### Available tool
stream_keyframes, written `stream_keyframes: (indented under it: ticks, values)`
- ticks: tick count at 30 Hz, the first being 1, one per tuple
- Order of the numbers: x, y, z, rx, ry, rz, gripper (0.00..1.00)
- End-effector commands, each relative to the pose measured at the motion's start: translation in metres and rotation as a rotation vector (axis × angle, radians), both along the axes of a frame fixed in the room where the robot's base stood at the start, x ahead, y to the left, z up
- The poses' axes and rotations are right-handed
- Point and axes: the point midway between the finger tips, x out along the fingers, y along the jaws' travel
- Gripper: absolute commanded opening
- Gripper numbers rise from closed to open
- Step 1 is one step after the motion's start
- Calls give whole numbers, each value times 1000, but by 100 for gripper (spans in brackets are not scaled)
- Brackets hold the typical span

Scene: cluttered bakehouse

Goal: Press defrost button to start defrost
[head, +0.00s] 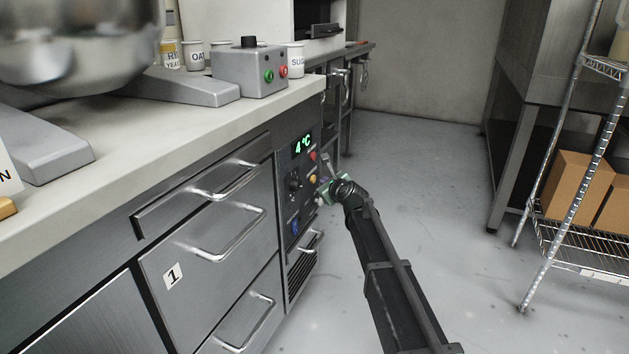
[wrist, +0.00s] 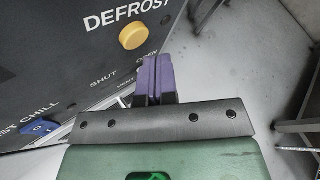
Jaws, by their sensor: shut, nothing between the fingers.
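The defrost button is a round yellow button (wrist: 133,36) under the word DEFROST on a dark control panel in the wrist view. It also shows in the head view (head: 313,179), on the panel under the green 4 °C display (head: 302,145). My gripper (wrist: 153,62) is shut and empty, its purple fingers together. In the wrist view the fingertips appear just below and right of the yellow button; whether they touch the panel I cannot tell. In the head view my gripper (head: 326,170) is at the right side of the panel, its fingers small.
A red button (head: 313,155), a dark knob (head: 294,184) and a blue switch (head: 296,226) share the panel. Steel drawers with bar handles (head: 238,238) stand to the left. A wire rack with cardboard boxes (head: 566,184) stands at right. The floor between is open.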

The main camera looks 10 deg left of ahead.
Motion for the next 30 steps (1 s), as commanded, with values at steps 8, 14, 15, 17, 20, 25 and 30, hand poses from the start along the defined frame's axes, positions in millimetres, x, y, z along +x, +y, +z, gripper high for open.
stream_keyframes:
  ticks: [8,14,15,17,20,25,30]
  values:
    - [1,3,0,0,0,0,0]
    - [2,9,0,1,0,0,0]
    - [2,9,0,1,0,0,0]
    - [2,8,0,0,0,0,0]
    - [2,8,0,0,0,0,0]
    - [3,9,0,0,0,0,0]
    - [3,11,0,-1,0,0,0]
